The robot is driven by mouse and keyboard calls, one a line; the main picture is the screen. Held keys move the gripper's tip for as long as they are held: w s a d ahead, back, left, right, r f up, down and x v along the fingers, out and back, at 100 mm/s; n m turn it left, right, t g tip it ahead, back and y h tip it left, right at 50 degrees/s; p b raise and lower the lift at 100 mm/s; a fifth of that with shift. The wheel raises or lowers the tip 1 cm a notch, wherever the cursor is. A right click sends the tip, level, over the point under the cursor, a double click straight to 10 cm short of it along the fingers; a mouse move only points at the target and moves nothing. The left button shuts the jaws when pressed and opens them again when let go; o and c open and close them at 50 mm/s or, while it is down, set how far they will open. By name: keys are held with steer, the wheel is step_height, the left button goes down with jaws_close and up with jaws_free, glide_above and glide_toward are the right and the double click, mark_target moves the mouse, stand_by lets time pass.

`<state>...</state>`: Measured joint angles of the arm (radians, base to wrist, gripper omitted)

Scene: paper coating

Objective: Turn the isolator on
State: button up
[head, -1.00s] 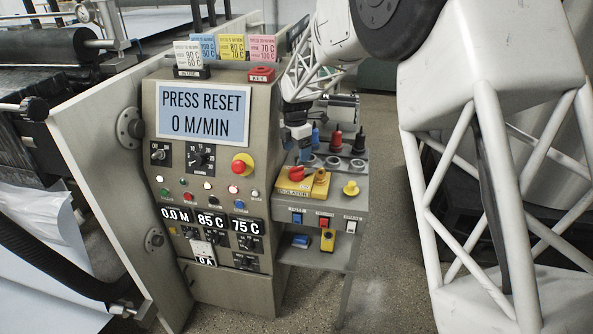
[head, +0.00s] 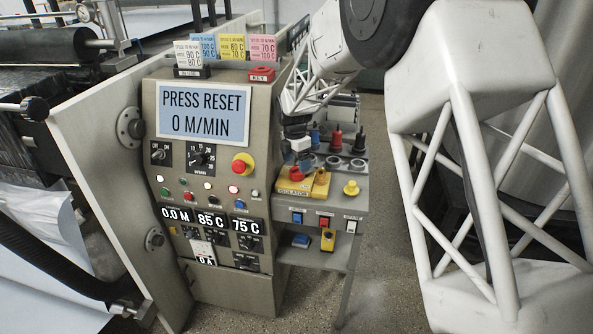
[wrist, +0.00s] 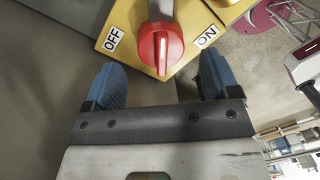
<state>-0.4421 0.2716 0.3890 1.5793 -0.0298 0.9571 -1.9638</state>
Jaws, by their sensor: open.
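The isolator is a yellow box (head: 291,186) on the grey side shelf in the head view, with a red rotary handle (head: 296,173). In the wrist view the yellow box (wrist: 130,15) fills the top, with an OFF label at left and an ON label at right. The red handle (wrist: 160,50) points down the picture, between the two labels. My gripper (wrist: 161,80) is open and empty. Its blue fingertips are spread to either side of the handle's end, just short of it. In the head view my gripper is small and partly hidden by its own wrist, just above the isolator.
Red and black plugs (head: 335,139) stand behind the isolator. A yellow knob (head: 351,188) is to its right, with switches along the shelf front. The control panel (head: 205,113) reads PRESS RESET, 0 M/MIN, with a red emergency button (head: 241,164) near the shelf.

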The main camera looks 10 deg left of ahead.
mark_target(297, 167)
steer(key=shift+s+d+f, duration=0.1)
steer(key=shift+f, duration=1.8)
steer(key=shift+c, duration=0.4)
steer(key=c, duration=1.2)
